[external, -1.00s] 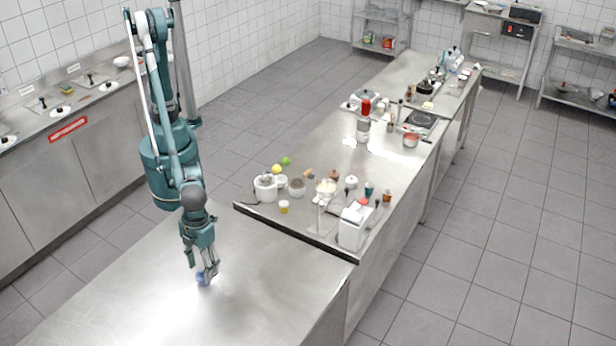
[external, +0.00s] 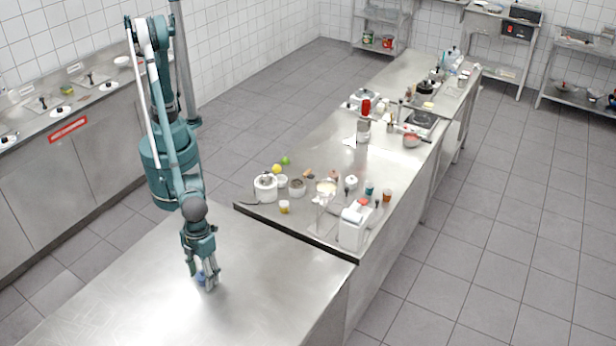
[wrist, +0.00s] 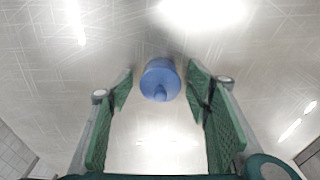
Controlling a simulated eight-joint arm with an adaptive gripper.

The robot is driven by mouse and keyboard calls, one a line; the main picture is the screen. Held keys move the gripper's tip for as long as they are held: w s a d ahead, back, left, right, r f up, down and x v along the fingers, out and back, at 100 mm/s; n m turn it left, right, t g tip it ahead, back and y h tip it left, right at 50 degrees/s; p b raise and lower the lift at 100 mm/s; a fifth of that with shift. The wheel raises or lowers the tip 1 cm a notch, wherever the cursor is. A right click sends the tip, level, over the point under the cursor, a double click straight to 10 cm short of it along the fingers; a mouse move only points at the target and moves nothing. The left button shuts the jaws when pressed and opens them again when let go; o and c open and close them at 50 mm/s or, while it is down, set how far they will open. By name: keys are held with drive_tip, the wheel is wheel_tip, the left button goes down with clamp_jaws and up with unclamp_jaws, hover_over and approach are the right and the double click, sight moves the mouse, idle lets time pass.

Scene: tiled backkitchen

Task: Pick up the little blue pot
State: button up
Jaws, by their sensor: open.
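The little blue pot (wrist: 160,78) stands on the bare metal table and shows between and just beyond my fingertips in the wrist view. In the external view the blue pot (external: 200,278) is small and partly hidden by my fingers. My gripper (wrist: 158,90) is open, with one green-padded finger on each side of the pot. A gap shows between the pot and each finger pad. In the external view my gripper (external: 206,284) points down at the table, close to the pot.
The metal table (external: 110,290) around the pot is clear. A second counter (external: 325,150) beyond it holds a white pot (external: 265,188), a white appliance (external: 353,228), a yellow cup (external: 284,207) and several other small items.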

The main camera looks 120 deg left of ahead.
drive_tip(key=c, duration=1.3)
drive_tip(key=shift+r, duration=0.15)
drive_tip(key=shift+r, duration=4.85)
